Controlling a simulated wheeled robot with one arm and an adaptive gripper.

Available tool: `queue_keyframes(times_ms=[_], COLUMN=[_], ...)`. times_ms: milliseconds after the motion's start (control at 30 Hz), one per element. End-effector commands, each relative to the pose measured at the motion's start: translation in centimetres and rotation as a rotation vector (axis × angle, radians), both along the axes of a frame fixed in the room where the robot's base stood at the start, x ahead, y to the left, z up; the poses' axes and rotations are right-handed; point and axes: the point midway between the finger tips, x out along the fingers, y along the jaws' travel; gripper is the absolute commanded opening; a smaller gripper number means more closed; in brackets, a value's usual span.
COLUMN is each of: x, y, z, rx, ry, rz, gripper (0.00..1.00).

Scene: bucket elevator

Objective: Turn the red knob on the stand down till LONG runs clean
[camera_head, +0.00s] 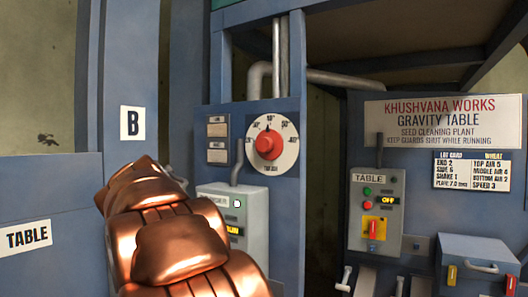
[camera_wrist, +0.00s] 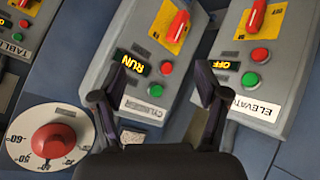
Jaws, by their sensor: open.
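The red knob (camera_head: 268,145) sits at the middle of a round white dial (camera_head: 288,160) with degree marks, on a blue stand (camera_head: 218,180). Its exact setting is too small to read. The knob (camera_wrist: 54,141) also shows at the lower left in the wrist view, left of my gripper and apart from it. My gripper (camera_wrist: 165,82) is open, its fingers spread in front of the CYLINDER box (camera_wrist: 112,92) and ELEVATOR box (camera_wrist: 285,75), with nothing between them. In the head view my copper arm hides the gripper. No LONG label is readable.
The CYLINDER display (camera_wrist: 131,63) reads RUN; the ELEVATOR display (camera_wrist: 226,66) reads OFF. Both boxes carry red switches and buttons close to my fingers. The TABLE box (camera_head: 366,220), reading OFF, stands right of the knob. A grey pipe (camera_head: 258,80) rises above the dial.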

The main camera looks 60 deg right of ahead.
Motion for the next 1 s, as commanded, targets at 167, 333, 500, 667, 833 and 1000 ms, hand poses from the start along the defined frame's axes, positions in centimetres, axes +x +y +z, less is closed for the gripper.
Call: queue_keyframes(times_ms=[167, 333, 500, 667, 833, 1000], x=[1.5, 1.5, 0.5, -0.9, -1.6, -1.8], y=[-6.1, -10.9, -14.7, -16.7, -17.5, -18.1], z=[6.0, 11.8, 17.0, 20.8, 22.4, 22.9], rx=[-0.16, -0.311, -0.457, -0.564, -0.615, -0.622], ry=[-0.127, -0.247, -0.36, -0.441, -0.479, -0.486], rz=[-0.112, -0.212, -0.304, -0.365, -0.394, -0.399], gripper=[0.74, 0.74, 0.74, 0.74, 0.74, 0.74])
